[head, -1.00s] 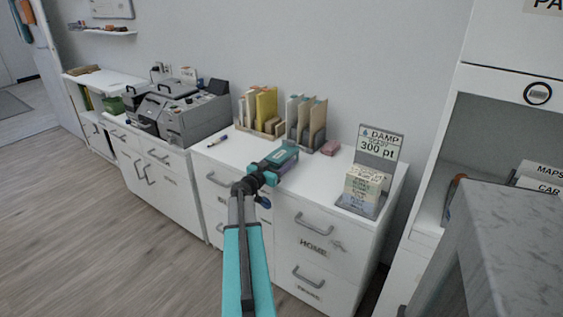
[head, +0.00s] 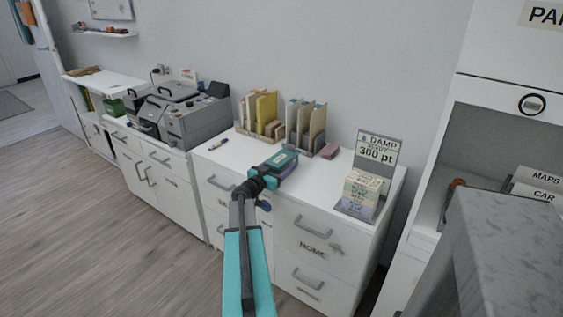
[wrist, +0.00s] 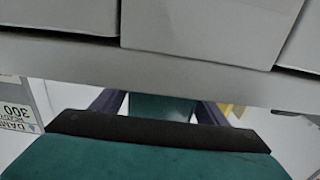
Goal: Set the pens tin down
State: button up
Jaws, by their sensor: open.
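My gripper (head: 283,166) is over the white desk top (head: 232,160), near its front edge, with its jaws open. In the wrist view its two purple fingers (wrist: 158,108) stand apart. A dark teal thing (wrist: 160,106) shows between them; it may be the pens tin, but most of it is hidden behind the dark gripper edge. In the head view a dark teal block (head: 281,160) shows at the fingers. I cannot tell whether it rests on the desk. No pens can be made out in it.
Behind the gripper stand two file organizers (head: 259,133) and a pink block (head: 332,151). A sign stand (head: 378,150) with card stacks is at right. A pen (head: 218,144) lies at left, beside grey machines (head: 180,115). The desk between the pen and gripper is clear.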

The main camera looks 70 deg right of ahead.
jog(key=b+v, duration=0.3)
jog(key=v, duration=1)
jog(key=shift+a+f, duration=0.2)
jog(key=shift+a, duration=0.2)
dwell(0.4)
jog(key=w+a+f+n+t+y, duration=0.1)
jog(key=w+a+f+n+y, duration=0.35)
jog(key=a+f, duration=0.75)
jog(key=w+a+f+n+t+y, duration=0.1)
jog(key=w+a+f+n+y, duration=0.3)
jog(key=a+f, duration=0.85)
jog(key=s+a+f+n+y, duration=0.1)
jog(key=a+f+n+y, duration=0.15)
jog(key=a+f, duration=0.5)
jog(key=s+a+f+n+y, duration=0.1)
jog(key=a+f+n, duration=0.25)
jog(key=a, duration=0.65)
jog(key=s+a+f+n+y, duration=0.1)
jog(key=a+f+n+y, duration=0.1)
jog(key=a+f, duration=0.6)
jog(key=s+a+f+n+g+y, duration=0.1)
jog(key=s+a, duration=0.3)
jog(key=a, duration=0.4)
jog(key=s+a+f+n+g+y, duration=0.1)
jog(key=s+a+f+n+y, duration=0.1)
jog(key=a, duration=0.7)
jog(key=shift+s+n, duration=0.85)
jog(key=shift+s, duration=0.35)
jog(key=shift+o, duration=0.4)
